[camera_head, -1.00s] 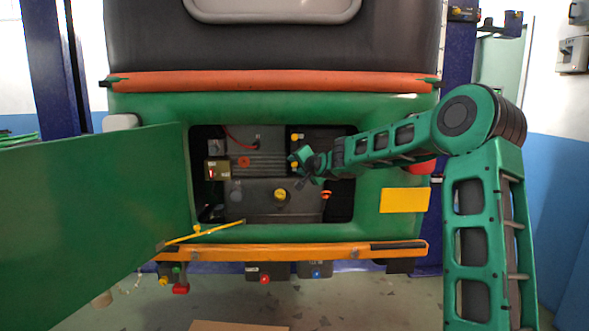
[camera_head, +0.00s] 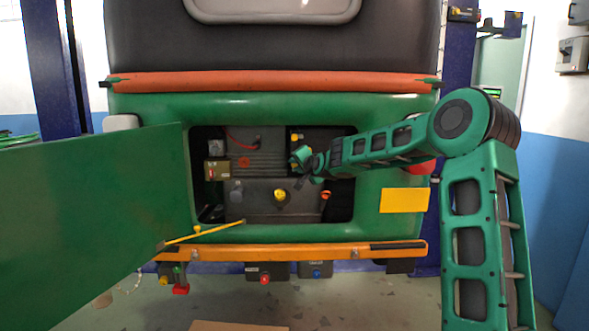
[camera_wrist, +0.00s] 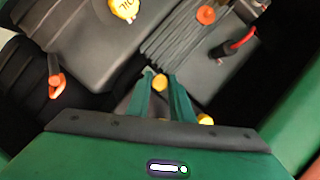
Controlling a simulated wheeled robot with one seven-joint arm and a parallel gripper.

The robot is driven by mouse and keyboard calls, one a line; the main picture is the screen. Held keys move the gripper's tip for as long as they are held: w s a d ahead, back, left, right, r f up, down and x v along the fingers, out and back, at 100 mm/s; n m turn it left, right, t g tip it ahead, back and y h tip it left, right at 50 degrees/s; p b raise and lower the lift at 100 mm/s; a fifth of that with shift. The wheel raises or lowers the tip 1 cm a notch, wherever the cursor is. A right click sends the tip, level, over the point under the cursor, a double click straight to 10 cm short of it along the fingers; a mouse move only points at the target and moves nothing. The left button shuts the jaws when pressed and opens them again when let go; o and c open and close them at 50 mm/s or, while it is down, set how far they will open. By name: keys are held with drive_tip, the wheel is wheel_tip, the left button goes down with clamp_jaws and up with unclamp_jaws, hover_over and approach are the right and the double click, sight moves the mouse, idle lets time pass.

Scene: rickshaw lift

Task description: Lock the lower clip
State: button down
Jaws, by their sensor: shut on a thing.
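The lower clip (camera_wrist: 160,82) shows as a yellow knob between my two green fingertips in the wrist view. My gripper (camera_wrist: 160,84) is shut on it. In the head view my gripper (camera_head: 300,160) reaches into the open rear bay from the right and hides the lower clip. The upper yellow clip (camera_head: 294,138) sits just above my gripper in the head view. It also shows beside my right finger in the wrist view (camera_wrist: 205,119). I cannot tell from these frames whether the lower clip is locked.
The green hatch door (camera_head: 95,205) stands open at the left, with a yellow prop rod (camera_head: 205,232) at the bay's lower edge. A yellow oil cap (camera_head: 280,195) and an orange ring handle (camera_head: 326,195) are below my gripper. A red cable (camera_head: 238,140) lies left.

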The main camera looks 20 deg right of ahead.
drive_tip(key=shift+w+a+r+n+g+h, duration=0.15)
drive_tip(key=shift+n+g+h, duration=0.45)
drive_tip(key=shift+n+h, duration=1.05)
drive_tip(key=shift+a+f+n+g+h, duration=0.15)
drive_tip(key=shift+n+g+h, duration=0.55)
drive_tip(key=shift+n, duration=1.8)
drive_tip(key=shift+w+a+r+n+g+h, duration=0.15)
drive_tip(key=shift+n+g+h, duration=0.35)
drive_tip(key=shift+n+h, duration=1.15)
drive_tip(key=shift+n+y, duration=0.3)
drive_tip(key=shift+n, duration=0.2)
drive_tip(key=c, duration=1.6)
unclamp_jaws()
drive_tip(key=shift+o, duration=0.2)
drive_tip(key=shift+s, duration=0.15)
